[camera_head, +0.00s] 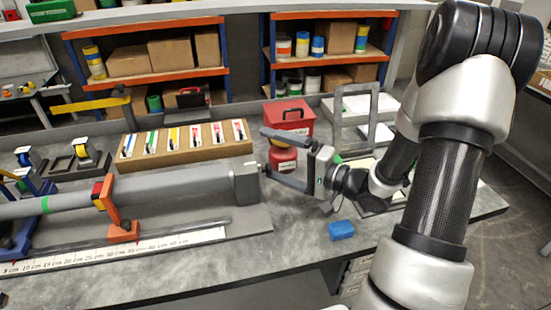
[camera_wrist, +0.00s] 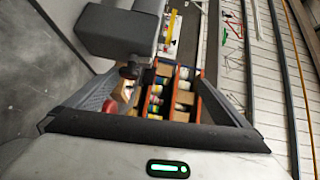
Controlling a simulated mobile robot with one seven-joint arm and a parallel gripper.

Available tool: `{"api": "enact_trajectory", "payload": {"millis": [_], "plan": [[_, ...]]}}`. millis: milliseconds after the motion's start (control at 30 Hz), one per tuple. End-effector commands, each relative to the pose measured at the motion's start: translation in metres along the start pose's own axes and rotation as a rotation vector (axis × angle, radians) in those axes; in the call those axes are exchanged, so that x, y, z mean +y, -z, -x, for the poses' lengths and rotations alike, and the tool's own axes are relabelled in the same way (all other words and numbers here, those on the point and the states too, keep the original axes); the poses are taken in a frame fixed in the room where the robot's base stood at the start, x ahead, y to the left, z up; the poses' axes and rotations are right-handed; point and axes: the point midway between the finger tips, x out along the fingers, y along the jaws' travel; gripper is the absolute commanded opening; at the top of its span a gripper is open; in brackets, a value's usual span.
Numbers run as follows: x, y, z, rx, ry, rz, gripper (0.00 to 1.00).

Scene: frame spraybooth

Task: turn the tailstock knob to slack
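The grey tailstock block (camera_head: 244,184) stands at the right end of the long grey tube (camera_head: 160,188) on the bench fixture. In the wrist view the block (camera_wrist: 118,35) is at the top left. A small dark knob (camera_wrist: 131,70) sticks out of its near face. In the head view the knob (camera_head: 265,169) is tiny, close to the lower finger's tip. My gripper (camera_head: 266,152) is open, its fingers spread wide and pointing at the block. In the wrist view the knob lies between the fingers of my gripper (camera_wrist: 155,85), nearer the left finger; I cannot tell whether they touch.
An orange clamp (camera_head: 123,231) and a ruler (camera_head: 150,248) lie along the fixture. A wooden rack (camera_head: 185,143) and a red box (camera_head: 289,115) stand behind. A blue block (camera_head: 341,230) lies at the front. A grey upright frame (camera_head: 354,117) stands behind my arm.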

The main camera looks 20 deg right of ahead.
Motion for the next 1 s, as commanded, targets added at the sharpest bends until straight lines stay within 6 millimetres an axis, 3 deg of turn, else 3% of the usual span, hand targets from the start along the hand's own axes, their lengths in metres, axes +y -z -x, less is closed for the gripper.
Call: {"api": "enact_trajectory", "payload": {"millis": [33,267,300,700,767,800,833,1000], "plan": [[-0.052,0.007,0.004,0.003,0.153,0.034,0.82],[-0.052,0.009,0.005,0.007,0.151,0.036,0.82],[-0.009,0.005,0.001,0.009,0.001,0.012,0.81],[-0.005,0.005,0.015,0.009,-0.001,0.01,0.79],[-0.003,0.005,0.019,0.009,-0.002,0.01,0.7],[-0.002,0.005,0.021,0.008,-0.002,0.01,0.48],[-0.001,0.004,0.024,0.008,-0.002,0.009,0.43],[0.004,0.003,0.035,0.005,-0.006,0.004,0.43]]}}
